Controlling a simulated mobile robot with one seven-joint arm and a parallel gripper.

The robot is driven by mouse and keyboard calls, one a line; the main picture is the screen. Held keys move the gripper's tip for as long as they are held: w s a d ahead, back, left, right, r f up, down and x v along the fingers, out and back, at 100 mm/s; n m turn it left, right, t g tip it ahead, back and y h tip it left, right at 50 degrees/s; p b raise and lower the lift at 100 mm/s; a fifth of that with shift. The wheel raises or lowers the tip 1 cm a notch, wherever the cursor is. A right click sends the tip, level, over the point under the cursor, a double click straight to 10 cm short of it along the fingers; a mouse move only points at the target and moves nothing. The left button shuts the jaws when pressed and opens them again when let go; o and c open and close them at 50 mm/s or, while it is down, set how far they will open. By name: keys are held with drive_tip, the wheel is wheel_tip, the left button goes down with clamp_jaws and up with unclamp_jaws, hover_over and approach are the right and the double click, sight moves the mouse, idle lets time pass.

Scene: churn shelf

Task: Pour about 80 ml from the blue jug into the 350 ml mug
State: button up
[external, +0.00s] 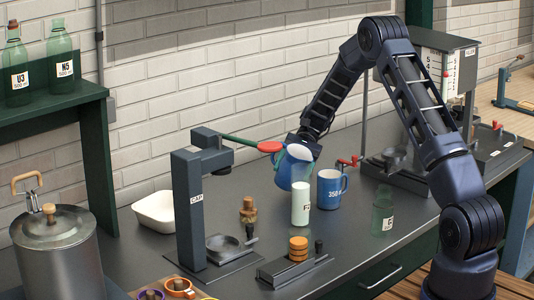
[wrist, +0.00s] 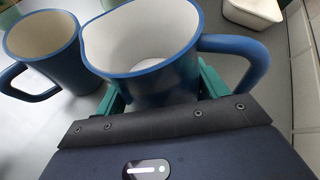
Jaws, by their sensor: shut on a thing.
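The blue 350 mug (external: 329,190) stands upright on the counter just right of the jug. In the wrist view the mug (wrist: 50,50) is left of the jug, close to its rim; its pale interior looks empty.
A clear green bottle (external: 383,213) is right of the mug. A capping stand (external: 187,210) with a red-tipped lever (external: 268,146) is close on the left. A white tub (external: 154,211) is farther left.

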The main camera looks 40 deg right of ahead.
sight(291, 160)
drive_tip(key=shift+s+d+r+n+t, duration=0.1)
drive_tip(key=shift+s+r+n+t, duration=0.15)
drive_tip(key=shift+s+n+t, duration=0.3)
drive_tip(key=shift+s+r+n+t, duration=0.35)
drive_tip(key=shift+s+r+t, duration=0.05)
drive_tip(key=shift+t, duration=0.05)
drive_tip(key=shift+s+d+r+n+t, duration=0.1)
drive_tip(key=shift+s+r+n+t, duration=0.05)
drive_tip(key=shift+r+n+t, duration=0.95)
drive_tip(key=shift+r, duration=0.2)
drive_tip(key=shift+s+r+n+t+y+p, duration=0.1)
drive_tip(key=shift+r+n+t+y+p, duration=0.3)
drive_tip(key=shift+r+n+t, duration=0.3)
drive_tip(key=shift+s+r+t+p, duration=0.2)
drive_tip(key=shift+r+t+p, duration=0.1)
drive_tip(key=shift+r+p, duration=0.25)
idle(0.8)
drive_tip(key=shift+s+d+r+n, duration=0.1)
drive_tip(key=shift+s+r+n, duration=0.05)
drive_tip(key=shift+s+n, duration=0.2)
idle(0.5)
